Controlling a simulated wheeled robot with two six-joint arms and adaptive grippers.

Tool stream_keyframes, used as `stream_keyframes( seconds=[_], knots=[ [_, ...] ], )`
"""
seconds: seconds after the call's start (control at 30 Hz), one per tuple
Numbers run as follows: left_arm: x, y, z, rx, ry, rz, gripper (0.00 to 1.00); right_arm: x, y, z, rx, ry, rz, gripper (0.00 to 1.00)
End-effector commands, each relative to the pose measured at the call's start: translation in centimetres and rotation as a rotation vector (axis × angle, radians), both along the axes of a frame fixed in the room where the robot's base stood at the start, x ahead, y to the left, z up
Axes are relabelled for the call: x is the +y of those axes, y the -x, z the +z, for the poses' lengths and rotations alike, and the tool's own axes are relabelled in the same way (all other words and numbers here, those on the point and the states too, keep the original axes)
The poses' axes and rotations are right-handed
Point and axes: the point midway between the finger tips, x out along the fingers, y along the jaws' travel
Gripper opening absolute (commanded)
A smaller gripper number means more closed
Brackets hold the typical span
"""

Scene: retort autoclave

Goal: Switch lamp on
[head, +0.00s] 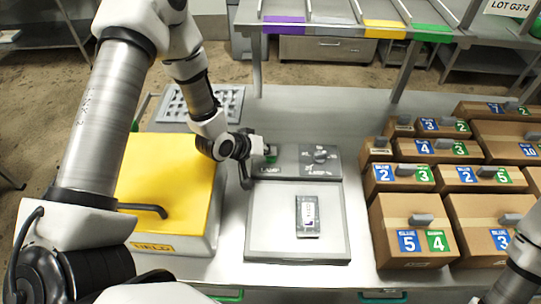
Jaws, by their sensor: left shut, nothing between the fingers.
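A light box (260,235) with a pale, unlit-looking top lies on the bench. A grey control panel (290,153) runs along its back edge, marked LAMP on the left. A dark knob (320,156) is on the panel's right part.
Several cardboard boxes (412,248) with numbered labels fill the right. A shelf with coloured strips (330,25) spans the back.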

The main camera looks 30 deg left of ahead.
Motion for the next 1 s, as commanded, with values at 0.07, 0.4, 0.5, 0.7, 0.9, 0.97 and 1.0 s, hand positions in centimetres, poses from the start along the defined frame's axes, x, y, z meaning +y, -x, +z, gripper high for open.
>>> stream_keyframes(
  seconds=[0.07, 0.4, 0.5, 0.7, 0.9, 0.97, 1.0],
  knots=[
    [0.0, 0.0, -0.2, 0.001, 0.0, -0.001, 0.0, 0.0, 0.0, -0.1, 0.0, 0.0, 0.0, 0.4],
    [0.0, 0.0, 0.9, 0.0, 0.0, 0.0, 0.0, 0.0, 0.0, 0.8, 0.0, 0.0, 0.0, 0.4],
    [0.0, 0.0, 1.7, -0.001, 0.0, 0.001, 0.0, 0.0, 0.0, 1.3, 0.0, 0.0, 0.0, 0.4],
    [0.0, 0.0, 1.8, 0.0, 0.0, 0.0, 0.0, 0.0, 0.0, 1.3, 0.0, 0.0, 0.0, 0.4],
    [0.0, 0.0, 2.1, 0.0, 0.0, 0.0, 0.0, 0.0, 0.0, 1.6, 0.0, 0.0, 0.0, 0.4],
    [0.0, 0.0, 2.7, -0.001, 0.0, 0.001, 0.0, 0.0, 0.0, 2.1, 0.0, 0.0, 0.0, 0.4],
    [0.0, 0.0, 3.2, -0.001, 0.0, 0.001, 0.0, 0.0, 0.0, 2.5, 0.0, 0.0, 0.0, 0.4]
  ],
)
